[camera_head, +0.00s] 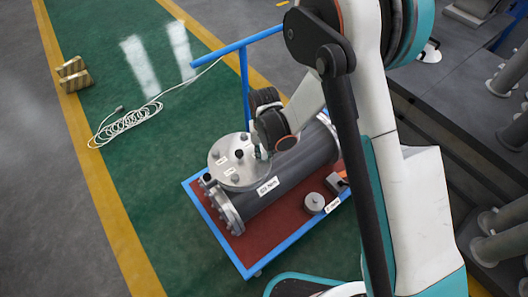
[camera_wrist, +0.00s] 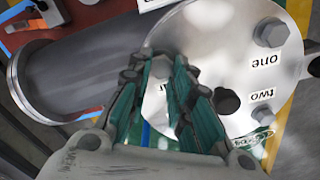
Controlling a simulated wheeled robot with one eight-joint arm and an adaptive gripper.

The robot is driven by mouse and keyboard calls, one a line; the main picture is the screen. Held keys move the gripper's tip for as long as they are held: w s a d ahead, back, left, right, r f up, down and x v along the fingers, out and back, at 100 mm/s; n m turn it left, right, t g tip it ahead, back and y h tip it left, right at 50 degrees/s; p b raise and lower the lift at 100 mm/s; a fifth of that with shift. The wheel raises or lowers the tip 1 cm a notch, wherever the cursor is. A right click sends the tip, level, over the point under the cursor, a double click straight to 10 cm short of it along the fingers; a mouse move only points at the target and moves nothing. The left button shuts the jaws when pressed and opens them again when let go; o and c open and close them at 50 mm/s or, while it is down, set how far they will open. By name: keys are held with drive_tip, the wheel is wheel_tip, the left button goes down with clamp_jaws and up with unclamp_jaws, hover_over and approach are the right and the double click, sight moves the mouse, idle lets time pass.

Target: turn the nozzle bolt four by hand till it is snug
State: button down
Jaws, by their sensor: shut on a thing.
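The nozzle's round silver cover plate (camera_head: 228,181) sits on top of the dark grey shell (camera_head: 290,172), with several bolts around its rim. In the wrist view the plate (camera_wrist: 205,45) carries bolt heads by the labels "one" (camera_wrist: 271,33) and "two" (camera_wrist: 263,115). My gripper (camera_head: 259,154) is at the plate's right edge, and it fills the middle of the wrist view (camera_wrist: 163,72). Its teal-padded fingers are shut on a bolt beside a partly covered label, which seems to be nozzle bolt four. The fingers hide most of that bolt; I cannot tell how far it is seated.
The shell rests on a red-topped cart (camera_head: 247,247) with a blue frame and a tall blue handle (camera_head: 245,85). A round grey part (camera_head: 314,203) and an orange item (camera_head: 343,176) lie at its right. A white cable (camera_head: 125,120) lies on the green floor.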

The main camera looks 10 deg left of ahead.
sight(264, 156)
drive_tip(key=c, duration=1.4)
unclamp_jaws()
drive_tip(key=shift+c, duration=0.2)
drive_tip(key=shift+r, duration=0.2)
wheel_tip(264, 156, up, 12)
drive_tip(key=shift+f, duration=0.1)
